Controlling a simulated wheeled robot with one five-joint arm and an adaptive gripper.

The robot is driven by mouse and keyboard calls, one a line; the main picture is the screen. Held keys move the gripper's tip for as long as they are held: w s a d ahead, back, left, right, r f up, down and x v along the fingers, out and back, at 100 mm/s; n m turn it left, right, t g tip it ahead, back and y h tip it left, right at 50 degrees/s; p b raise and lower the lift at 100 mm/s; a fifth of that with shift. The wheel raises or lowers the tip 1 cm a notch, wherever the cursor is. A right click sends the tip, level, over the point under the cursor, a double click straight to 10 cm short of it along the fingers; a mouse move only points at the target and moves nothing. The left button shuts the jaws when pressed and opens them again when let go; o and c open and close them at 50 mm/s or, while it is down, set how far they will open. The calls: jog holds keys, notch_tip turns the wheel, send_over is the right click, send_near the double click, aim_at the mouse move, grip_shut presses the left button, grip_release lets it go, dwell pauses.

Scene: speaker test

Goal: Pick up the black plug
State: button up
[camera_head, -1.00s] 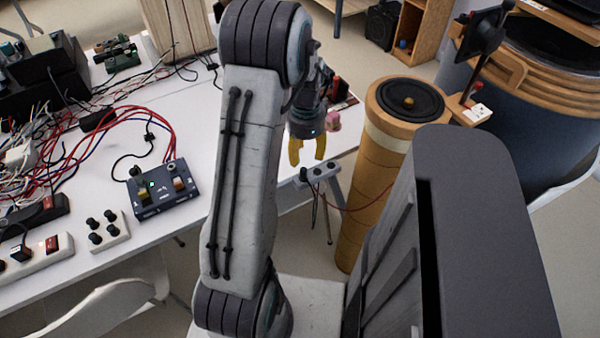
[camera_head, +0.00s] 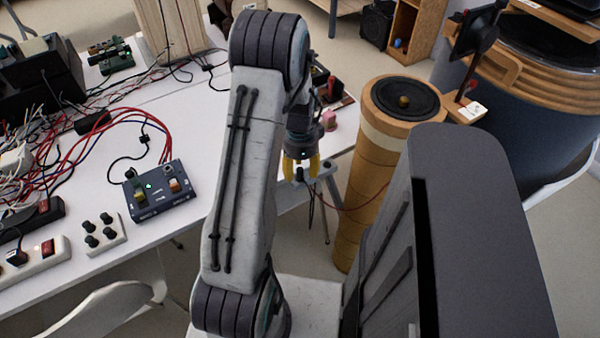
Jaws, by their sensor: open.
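My gripper (camera_head: 301,170) has two yellow fingers and is open, pointing down at the right end of the white table. A small black plug-like piece (camera_head: 300,175) shows between the fingertips. It sits at the left end of a small grey block (camera_head: 326,169), which the fingers partly hide. I cannot tell whether the fingers touch the black piece. Another black plug (camera_head: 16,257) sits in the white power strip (camera_head: 40,252) at the lower left, far from my gripper.
A grey switch box (camera_head: 158,192) and a white block with several black knobs (camera_head: 98,234) stand on the white table (camera_head: 205,120). Tangled cables lie at the left. A tall wooden speaker column (camera_head: 370,190) stands close right of my gripper. A pink object (camera_head: 329,120) is just behind it.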

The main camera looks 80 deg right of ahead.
jog(key=shift+f, duration=0.5)
jog(key=shift+o, duration=0.3)
grip_shut()
